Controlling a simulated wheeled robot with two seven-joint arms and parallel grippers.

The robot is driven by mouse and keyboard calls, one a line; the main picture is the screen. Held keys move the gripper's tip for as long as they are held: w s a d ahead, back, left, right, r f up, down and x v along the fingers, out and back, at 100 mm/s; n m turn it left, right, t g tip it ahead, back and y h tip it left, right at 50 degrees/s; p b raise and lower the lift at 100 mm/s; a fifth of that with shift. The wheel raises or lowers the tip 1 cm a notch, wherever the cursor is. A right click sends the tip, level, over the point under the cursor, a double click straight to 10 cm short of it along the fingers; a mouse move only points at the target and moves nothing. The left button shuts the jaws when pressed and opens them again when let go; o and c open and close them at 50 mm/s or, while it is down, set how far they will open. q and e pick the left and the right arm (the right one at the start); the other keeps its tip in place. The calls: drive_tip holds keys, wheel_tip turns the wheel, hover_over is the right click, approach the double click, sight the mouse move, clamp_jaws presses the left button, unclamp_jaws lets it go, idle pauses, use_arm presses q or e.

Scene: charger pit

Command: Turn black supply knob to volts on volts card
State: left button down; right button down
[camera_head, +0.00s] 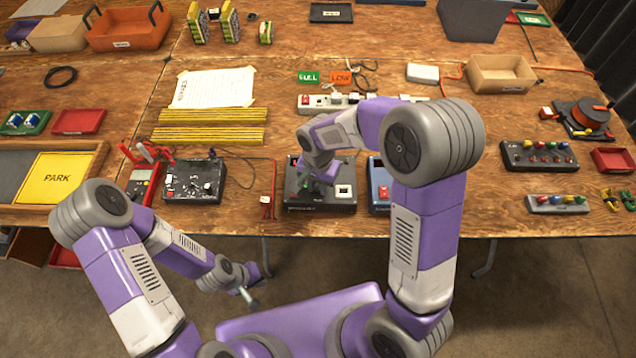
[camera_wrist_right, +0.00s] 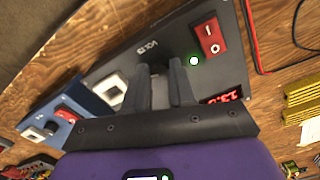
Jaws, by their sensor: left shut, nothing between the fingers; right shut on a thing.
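The black supply (camera_head: 305,204) stands near the table's front edge. In the right wrist view its panel (camera_wrist_right: 130,62) shows a label that seems to read VOLTS, a red rocker switch, a lit green light and a red display starting with 13, partly covered. My right gripper (camera_wrist_right: 160,88) is shut on the dark knob (camera_wrist_right: 157,98), mostly hidden between the fingers. In the head view my right gripper (camera_head: 325,180) is over the supply and hides the knob. A white paper (camera_head: 213,88) lies behind; its writing is unreadable, so I cannot tell if it is the volts card. My left gripper (camera_head: 250,297) is shut and empty, before the table.
A blue box (camera_head: 378,198) stands just right of the supply; it also shows in the right wrist view (camera_wrist_right: 65,118). A black panel (camera_head: 195,182) and a red meter (camera_head: 143,187) are to the left. A power strip (camera_head: 330,103) lies behind the supply.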

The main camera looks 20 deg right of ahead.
drive_tip(key=n+p, duration=0.1)
drive_tip(key=n, duration=0.3)
drive_tip(key=shift+r, duration=0.1)
drive_tip(key=n+p, duration=0.1)
drive_tip(key=n, duration=0.2)
drive_tip(key=shift+n, duration=0.3)
drive_tip(key=n, duration=0.3)
drive_tip(key=shift+n+p, duration=0.3)
drive_tip(key=shift+p, duration=0.05)
drive_tip(key=n+p, duration=0.1)
drive_tip(key=n, duration=0.2)
drive_tip(key=shift+n, duration=0.3)
drive_tip(key=n+p, duration=0.2)
drive_tip(key=n, duration=0.4)
drive_tip(key=n+p, duration=0.1)
drive_tip(key=n, duration=0.3)
drive_tip(key=shift+p, duration=0.3)
drive_tip(key=shift+n+p, duration=0.8)
drive_tip(key=shift+n, duration=1.1)
